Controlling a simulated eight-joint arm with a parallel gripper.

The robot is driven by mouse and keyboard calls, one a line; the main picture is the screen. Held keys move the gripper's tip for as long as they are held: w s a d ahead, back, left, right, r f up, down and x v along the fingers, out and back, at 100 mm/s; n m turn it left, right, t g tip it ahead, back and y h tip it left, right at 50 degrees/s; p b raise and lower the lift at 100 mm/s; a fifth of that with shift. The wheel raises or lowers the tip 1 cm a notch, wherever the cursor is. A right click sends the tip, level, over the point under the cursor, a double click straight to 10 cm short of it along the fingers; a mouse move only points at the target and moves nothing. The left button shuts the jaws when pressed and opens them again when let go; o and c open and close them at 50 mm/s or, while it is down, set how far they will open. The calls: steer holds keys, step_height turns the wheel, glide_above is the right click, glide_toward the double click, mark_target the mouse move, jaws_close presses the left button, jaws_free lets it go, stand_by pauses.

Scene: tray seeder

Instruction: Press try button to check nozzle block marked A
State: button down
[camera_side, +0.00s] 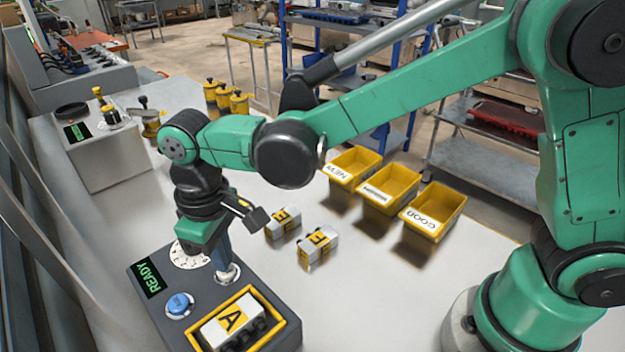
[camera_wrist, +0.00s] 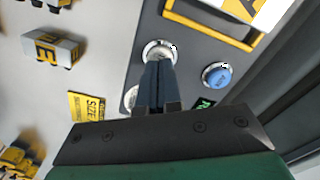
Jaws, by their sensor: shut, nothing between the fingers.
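The nozzle block marked A (camera_side: 229,324) sits in a yellow-framed recess on the dark test box (camera_side: 157,328); only its edge shows in the wrist view. The blue button (camera_side: 179,304) is left of the block, and a green READY display (camera_side: 150,278) is beyond it. The button also shows in the wrist view (camera_wrist: 217,76). My gripper (camera_side: 227,272) is shut and empty. Its fingertips, also in the wrist view (camera_wrist: 158,66), are at a round silver fitting on the box, apart from the button. Contact with the fitting is unclear.
Two loose yellow-and-white blocks (camera_side: 283,222) (camera_side: 318,246) lie on the table. Three yellow bins stand beyond, labelled NEW (camera_side: 367,156), one I cannot read (camera_side: 408,180), and GOOD (camera_side: 452,198). A white dial (camera_side: 188,257) is beside my fingers. Another grey unit (camera_side: 112,172) stands far left.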

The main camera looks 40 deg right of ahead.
steer(key=shift+f, duration=0.6)
steer(key=shift+r, duration=0.15)
step_height(320, 180, up, 8)
stand_by(0.8)
steer(key=s+d+m+t, duration=0.2)
steer(key=d+m+t, duration=0.1)
steer(key=d, duration=0.6)
steer(key=s+d+f+m+t, duration=0.1)
steer(key=s+d+m+t, duration=0.2)
steer(key=d, duration=0.7)
steer(key=shift+d+t, duration=0.25)
steer(key=shift+t, duration=0.35)
